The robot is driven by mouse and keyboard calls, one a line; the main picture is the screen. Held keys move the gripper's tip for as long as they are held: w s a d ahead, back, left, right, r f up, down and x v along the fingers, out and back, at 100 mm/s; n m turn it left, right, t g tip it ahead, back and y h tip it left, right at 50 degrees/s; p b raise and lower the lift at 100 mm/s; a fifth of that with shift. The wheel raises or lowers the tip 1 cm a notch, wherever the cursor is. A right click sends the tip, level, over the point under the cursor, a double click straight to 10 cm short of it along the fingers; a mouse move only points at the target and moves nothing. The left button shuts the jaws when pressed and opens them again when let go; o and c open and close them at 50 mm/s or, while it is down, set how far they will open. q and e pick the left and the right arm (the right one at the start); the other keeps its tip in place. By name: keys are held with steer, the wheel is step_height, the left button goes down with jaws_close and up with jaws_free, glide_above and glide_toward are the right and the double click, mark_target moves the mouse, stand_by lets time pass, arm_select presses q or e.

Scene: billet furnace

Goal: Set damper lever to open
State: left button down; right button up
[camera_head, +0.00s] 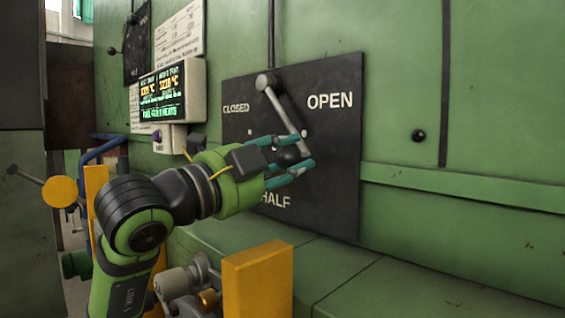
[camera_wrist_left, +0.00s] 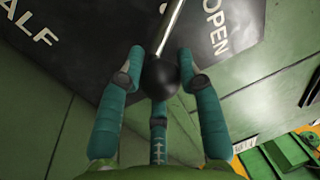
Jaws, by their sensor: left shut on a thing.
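The damper lever (camera_head: 284,108) is a grey metal bar on a pivot near the top of a black plate. It hangs down and slightly to the right, ending in a black ball knob (camera_head: 288,156). The plate reads CLOSED at upper left, OPEN at upper right and HALF at the bottom. The lever's knob end lies above and right of HALF, below OPEN. My left gripper (camera_head: 300,154) is shut on the knob with its teal fingers around it. In the left wrist view, the knob (camera_wrist_left: 160,75) sits between the three fingers and the bar runs up from it. My right gripper is not in view.
The black plate (camera_head: 340,190) is on a green furnace wall. A display box (camera_head: 165,92) with a purple button is to the left. A small black knob (camera_head: 418,135) is on the wall at right. A green ledge (camera_head: 370,275) runs below, with a yellow block (camera_head: 258,282) in front.

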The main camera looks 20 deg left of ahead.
arm_select(q)
steer(key=shift+r, duration=0.15)
steer(key=c, duration=0.9)
jaws_free()
steer(key=shift+o, duration=0.3)
steer(key=shift+d, duration=0.25)
steer(key=shift+s+a, duration=0.2)
steer(key=v, duration=1.1)
steer(key=shift+s, duration=0.25)
